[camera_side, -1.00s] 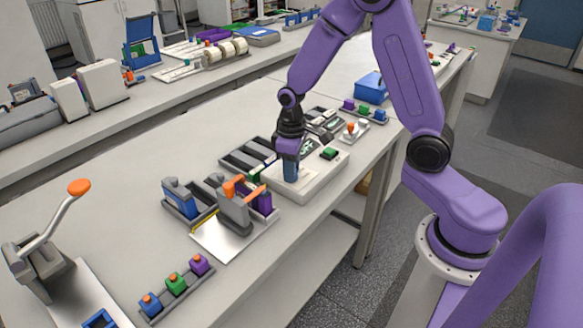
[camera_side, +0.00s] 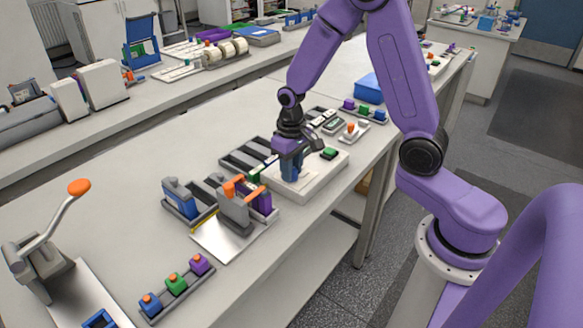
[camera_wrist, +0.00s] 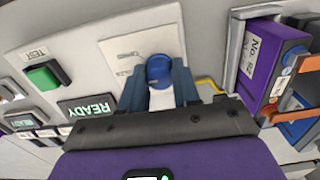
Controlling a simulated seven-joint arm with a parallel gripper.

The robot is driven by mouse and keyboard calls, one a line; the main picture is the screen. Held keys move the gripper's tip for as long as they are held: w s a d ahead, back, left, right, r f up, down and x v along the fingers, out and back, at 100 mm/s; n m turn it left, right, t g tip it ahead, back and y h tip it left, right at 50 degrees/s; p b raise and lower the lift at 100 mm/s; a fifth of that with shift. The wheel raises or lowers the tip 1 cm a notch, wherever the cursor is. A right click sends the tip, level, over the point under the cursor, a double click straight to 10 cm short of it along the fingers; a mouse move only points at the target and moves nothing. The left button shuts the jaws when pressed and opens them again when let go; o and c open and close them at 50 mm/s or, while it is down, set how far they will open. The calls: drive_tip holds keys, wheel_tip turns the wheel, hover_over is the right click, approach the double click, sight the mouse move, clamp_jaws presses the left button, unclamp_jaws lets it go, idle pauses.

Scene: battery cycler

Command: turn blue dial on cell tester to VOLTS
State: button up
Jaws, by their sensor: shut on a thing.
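The cell tester (camera_side: 325,178) is a low white box on the bench. In the wrist view its pale dial panel (camera_wrist: 115,47) carries small marks too small to read. The blue dial (camera_wrist: 160,69) stands on this panel. My gripper (camera_wrist: 158,88) is shut on the dial, with one blue-grey finger on each side. In the side view my gripper (camera_side: 291,170) points down over the tester, and its fingers hide the dial. I cannot tell which mark the dial points to.
A green button (camera_wrist: 44,75) by a TEST label is on the tester. A holder with purple (camera_wrist: 262,60) and blue cells and orange clamps stands close by. Racks (camera_side: 240,160) lie behind the tester. Open bench (camera_side: 120,165) is at the left.

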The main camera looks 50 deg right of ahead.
drive_tip(key=o, duration=1.1)
drive_tip(key=shift+c, duration=0.2)
wheel_tip(320, 180, up, 18)
drive_tip(key=shift+f, duration=0.25)
drive_tip(key=shift+a, duration=0.1)
drive_tip(key=s+a+f+n, duration=0.2)
drive_tip(key=s+n, duration=0.2)
drive_tip(key=s, duration=0.4)
drive_tip(key=s+a+f+n, duration=0.2)
drive_tip(key=s+n, duration=0.2)
drive_tip(key=s, duration=0.4)
drive_tip(key=s+a+f+n, duration=0.2)
drive_tip(key=s+n, duration=0.2)
drive_tip(key=s, duration=0.5)
drive_tip(key=shift+n, duration=0.4)
